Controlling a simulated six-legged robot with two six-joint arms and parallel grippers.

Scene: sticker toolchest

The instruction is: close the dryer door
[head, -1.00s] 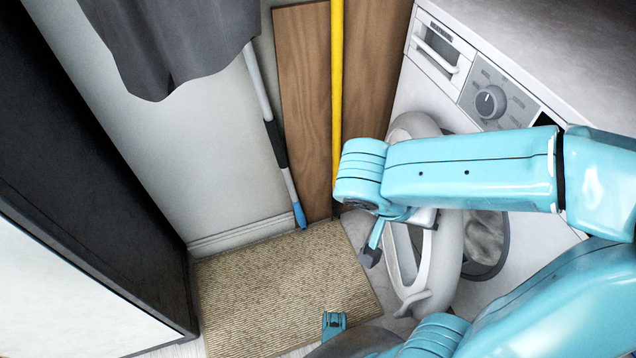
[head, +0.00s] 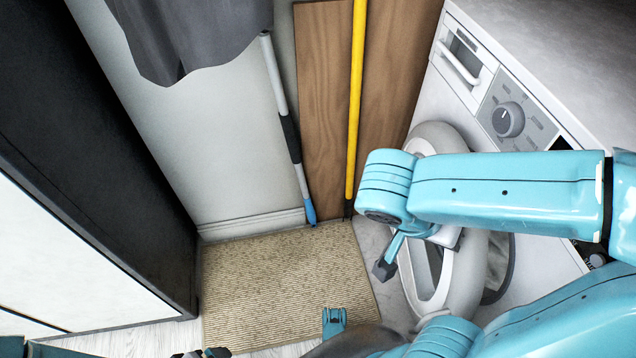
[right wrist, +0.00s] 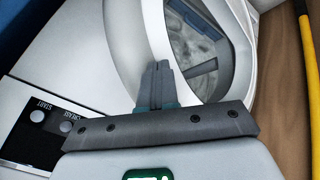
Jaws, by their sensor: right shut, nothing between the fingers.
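The dryer (head: 545,258) is a white front-loader at the right in the head view. Its round white door (head: 468,285) stands open, swung out from the dark drum opening (head: 500,262). My right arm crosses in front of its upper part. My right gripper (head: 385,268) is shut and empty at the door's left side. In the right wrist view, the closed fingertips (right wrist: 160,72) overlap the pale door ring (right wrist: 125,50); I cannot tell if they touch it. Only small dark and teal parts, apparently my left gripper (head: 203,353), show at the bottom edge, mostly cut off.
A woven mat (head: 285,285) lies on the floor left of the door. A yellow pole (head: 355,100), a wooden board (head: 322,100) and a blue-tipped pole (head: 290,130) lean at the back wall. A dark cabinet (head: 80,130) stands at the left.

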